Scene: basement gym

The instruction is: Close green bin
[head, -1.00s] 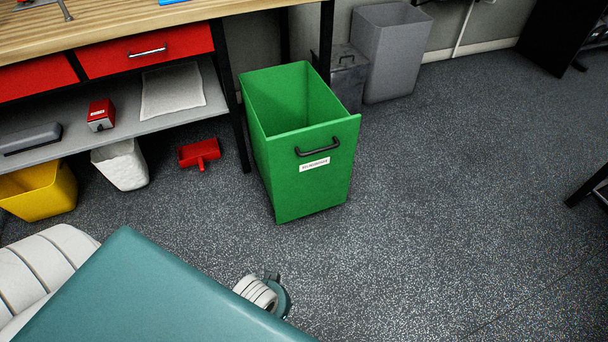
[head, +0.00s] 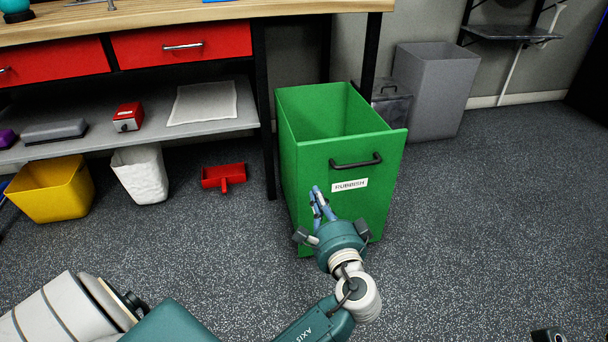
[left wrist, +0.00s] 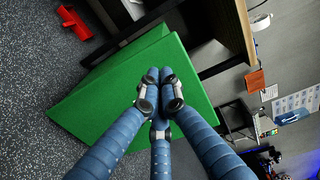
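The green bin (head: 318,172) stands on the floor at the right end of the workbench, its open top showing an empty-looking inside. Its front panel has a dark handle (head: 356,162) and a white "RUBBISH" label (head: 349,185). My left gripper (head: 318,191) is in front of the lower left part of that panel, below the handle. In the left wrist view the blue fingers (left wrist: 158,74) are drawn together with nothing between them, over a green face of the bin (left wrist: 105,92). Whether they touch it I cannot tell.
The workbench (head: 200,25) with red drawers and a grey shelf is at the left. A yellow bin (head: 50,195), a white bin (head: 139,175) and a red dustpan (head: 223,177) are below. A grey bin (head: 432,90) stands behind right.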

